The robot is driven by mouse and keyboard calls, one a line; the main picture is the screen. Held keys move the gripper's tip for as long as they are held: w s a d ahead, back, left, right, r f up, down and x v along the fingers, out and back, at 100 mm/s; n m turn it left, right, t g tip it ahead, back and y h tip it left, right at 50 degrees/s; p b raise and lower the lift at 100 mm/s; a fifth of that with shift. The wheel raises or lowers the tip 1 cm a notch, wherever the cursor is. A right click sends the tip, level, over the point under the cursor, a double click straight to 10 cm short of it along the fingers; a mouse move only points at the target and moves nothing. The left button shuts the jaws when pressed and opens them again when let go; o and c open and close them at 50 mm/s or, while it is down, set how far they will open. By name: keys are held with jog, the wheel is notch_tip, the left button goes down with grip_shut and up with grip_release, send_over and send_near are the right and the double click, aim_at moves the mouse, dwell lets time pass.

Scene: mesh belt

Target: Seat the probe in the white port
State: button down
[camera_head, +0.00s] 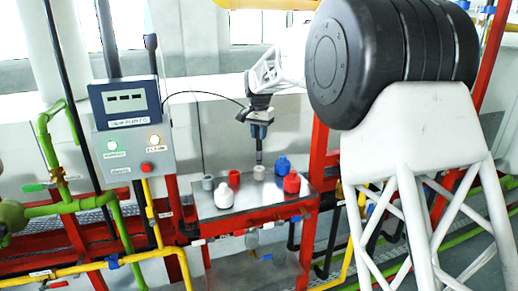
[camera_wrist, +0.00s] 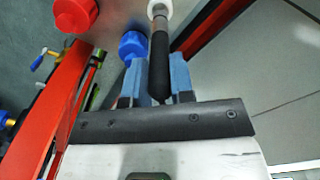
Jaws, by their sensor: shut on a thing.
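My gripper (camera_head: 259,132) is shut on the dark probe (camera_head: 259,157), which hangs about upright above the metal table. In the wrist view, the blue fingers of my gripper (camera_wrist: 169,72) stand either side of the black probe (camera_wrist: 159,62). The probe's grey lower end meets the pale white port (camera_head: 259,173) in the middle of the table's back row. In the wrist view the white port (camera_wrist: 167,5) shows as a ring around the probe's end, partly cut off by the frame's top. I cannot tell how deep the end sits.
A control box (camera_head: 131,125) with a cable stands at left.

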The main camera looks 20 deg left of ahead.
aim_at(259, 146)
jog(key=shift+f, duration=0.65)
jog(key=shift+f, duration=2.05)
jog(key=c, duration=1)
grip_release()
jog(key=shift+r, duration=0.1)
notch_tip(259, 146, up, 12)
jog(key=shift+r, duration=0.1)
